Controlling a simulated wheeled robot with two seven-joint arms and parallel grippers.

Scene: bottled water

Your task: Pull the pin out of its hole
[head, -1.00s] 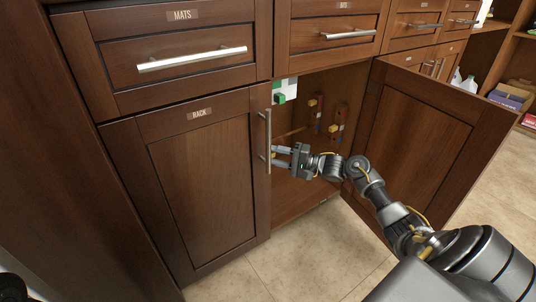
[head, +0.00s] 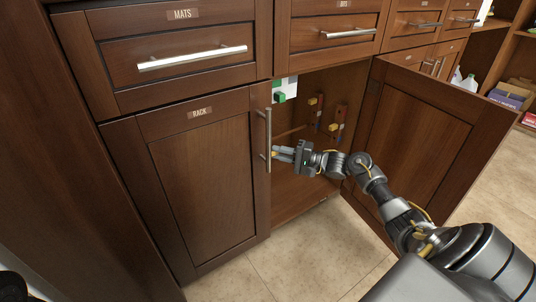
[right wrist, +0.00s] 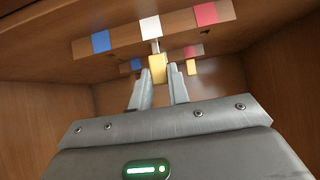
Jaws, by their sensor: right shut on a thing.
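My right gripper (head: 276,154) reaches into the open cabinet, just behind the handle of the closed left door. In the right wrist view its two fingers (right wrist: 159,88) are shut on the yellow grip of a pin (right wrist: 157,68). A short pale shaft runs from that grip to the white patch (right wrist: 150,29) of a wooden strip (right wrist: 178,24), which also has a blue and a red patch. How deep the shaft sits in the hole is hidden. In the head view the door edge hides this strip. My left gripper is not in view.
Two more strips with yellow-gripped pins show on the cabinet's inner wall, one at left (head: 315,113) and one at right (head: 338,124). The cabinet door (head: 410,135) stands open at right. The closed door's handle (head: 267,140) is close to my right gripper.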

